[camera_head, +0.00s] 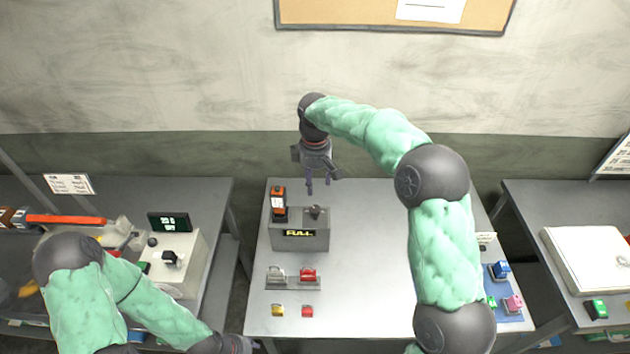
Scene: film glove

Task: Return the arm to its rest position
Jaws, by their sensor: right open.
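My right arm comes in from the lower right in a green padded sleeve and arches up over the middle table (375,240). My right gripper (318,188) points down above the back of that table, near the grey box (300,238) marked "FULL". It is open, with nothing seen between its fingers. My left arm (150,305) is folded at the lower left. Its gripper cannot be made out in this view.
A blue mat (498,280) lies at right. Side tables flank the middle one; its centre is clear.

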